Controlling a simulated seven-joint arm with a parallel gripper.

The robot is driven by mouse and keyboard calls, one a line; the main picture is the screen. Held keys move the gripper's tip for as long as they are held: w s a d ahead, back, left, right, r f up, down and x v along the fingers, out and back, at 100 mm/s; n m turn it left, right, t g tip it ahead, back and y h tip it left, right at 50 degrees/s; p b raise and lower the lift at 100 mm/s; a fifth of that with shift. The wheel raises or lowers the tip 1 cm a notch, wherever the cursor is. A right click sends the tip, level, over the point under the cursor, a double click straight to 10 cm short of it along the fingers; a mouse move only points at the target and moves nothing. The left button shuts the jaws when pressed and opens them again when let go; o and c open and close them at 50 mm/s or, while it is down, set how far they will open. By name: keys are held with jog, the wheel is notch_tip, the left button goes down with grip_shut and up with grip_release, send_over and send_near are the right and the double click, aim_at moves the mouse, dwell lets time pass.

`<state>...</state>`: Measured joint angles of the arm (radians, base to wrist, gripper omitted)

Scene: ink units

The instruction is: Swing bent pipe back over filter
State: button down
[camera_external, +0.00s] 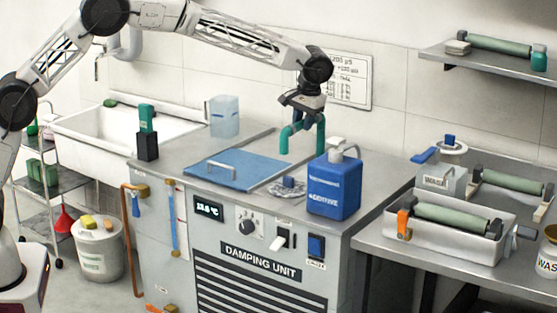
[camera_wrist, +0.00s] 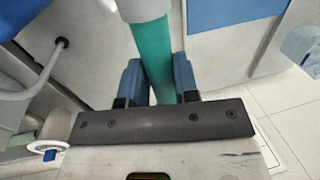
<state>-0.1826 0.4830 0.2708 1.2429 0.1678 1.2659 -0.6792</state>
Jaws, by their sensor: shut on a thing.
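The bent pipe (camera_external: 294,130) is a teal arch above the back right of the damping unit's top. Its left end hangs free in the air; its right leg runs down behind the blue additive bottle (camera_external: 333,188). A round grey slotted piece (camera_external: 287,187), which looks like the filter, lies on the top in front of the pipe, left of the bottle. My gripper (camera_external: 304,117) is shut on the pipe's upper part from above. In the wrist view, the teal pipe (camera_wrist: 152,52) passes between both blue finger pads (camera_wrist: 157,80), with a grey collar (camera_wrist: 142,8) farther along it.
A blue lid with a handle (camera_external: 237,168) covers the left of the unit's top. A clear container (camera_external: 224,117) stands at the back, and a green-and-black object (camera_external: 147,135) at the left corner. A roller tray (camera_external: 450,235) is on the right bench.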

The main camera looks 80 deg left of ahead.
jog(key=c, duration=0.9)
grip_release()
jog(key=shift+w, duration=0.1)
jog(key=shift+r, duration=0.15)
jog(key=r, duration=0.5)
jog(key=w+d+r, duration=0.1)
jog(key=r, duration=0.1)
jog(key=shift+d+r, duration=0.1)
jog(key=shift+r, duration=0.15)
